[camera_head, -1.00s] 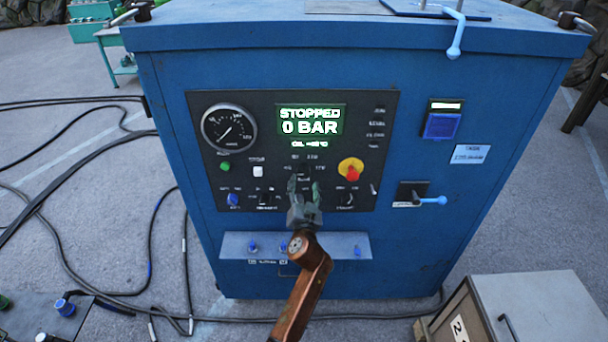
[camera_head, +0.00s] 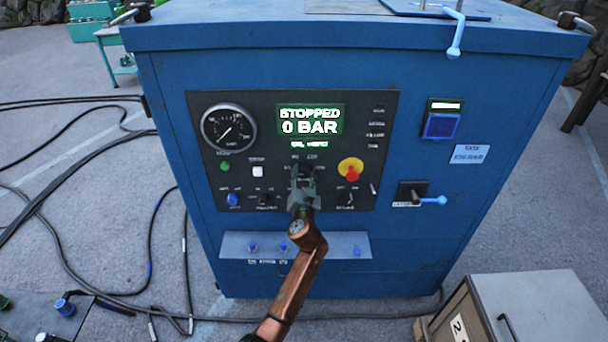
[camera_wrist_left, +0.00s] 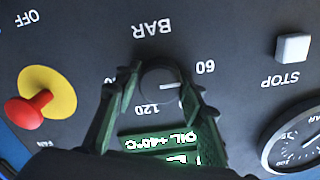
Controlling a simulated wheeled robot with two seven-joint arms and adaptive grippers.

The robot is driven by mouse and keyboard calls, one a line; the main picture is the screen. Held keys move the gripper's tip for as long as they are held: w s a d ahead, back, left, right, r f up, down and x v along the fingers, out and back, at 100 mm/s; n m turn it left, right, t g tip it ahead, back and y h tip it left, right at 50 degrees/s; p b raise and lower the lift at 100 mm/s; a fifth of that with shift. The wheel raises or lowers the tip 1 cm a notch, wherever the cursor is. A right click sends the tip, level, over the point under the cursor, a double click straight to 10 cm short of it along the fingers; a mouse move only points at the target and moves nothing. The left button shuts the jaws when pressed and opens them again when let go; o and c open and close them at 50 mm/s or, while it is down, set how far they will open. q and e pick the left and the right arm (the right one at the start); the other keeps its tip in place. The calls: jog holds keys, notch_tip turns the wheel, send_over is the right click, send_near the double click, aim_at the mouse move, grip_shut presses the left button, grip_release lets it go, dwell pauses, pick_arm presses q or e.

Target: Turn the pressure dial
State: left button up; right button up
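The pressure dial (camera_wrist_left: 160,82) is a round dark knob with a short white mark, under the word BAR in the upside-down left wrist view. The mark points to the right there, near the 60 label. My left gripper (camera_head: 304,172) is at the dial on the black panel; in the left wrist view its green-grey fingers (camera_wrist_left: 161,72) are spread, one on each side of the knob. Whether they touch it is unclear. In the head view the gripper hides most of the dial. The display (camera_head: 310,120) reads STOPPED, 0 BAR. My right gripper is not in view.
A red emergency knob on yellow (camera_head: 350,169) sits right of the gripper, and a white stop button (camera_head: 258,172) to the left. A round gauge (camera_head: 229,128) is at upper left. A ledge (camera_head: 330,245) with blue fittings juts out below the panel.

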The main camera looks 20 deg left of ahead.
pick_arm(q)
jog(key=c, duration=0.7)
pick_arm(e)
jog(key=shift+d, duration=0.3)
pick_arm(q)
jog(key=m, duration=0.3)
jog(key=shift+m+p, duration=0.35)
jog(key=shift+m, duration=0.05)
jog(key=m+p, duration=0.1)
jog(key=m, duration=0.2)
jog(key=shift+m, duration=0.3)
jog(key=m+p, duration=0.1)
jog(key=m, duration=0.2)
jog(key=shift+m, duration=0.4)
jog(key=shift+p, duration=0.3)
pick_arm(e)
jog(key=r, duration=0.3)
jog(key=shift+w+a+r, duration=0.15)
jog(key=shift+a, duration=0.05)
pick_arm(q)
jog(key=shift+f+m, duration=0.1)
jog(key=shift+m, duration=0.3)
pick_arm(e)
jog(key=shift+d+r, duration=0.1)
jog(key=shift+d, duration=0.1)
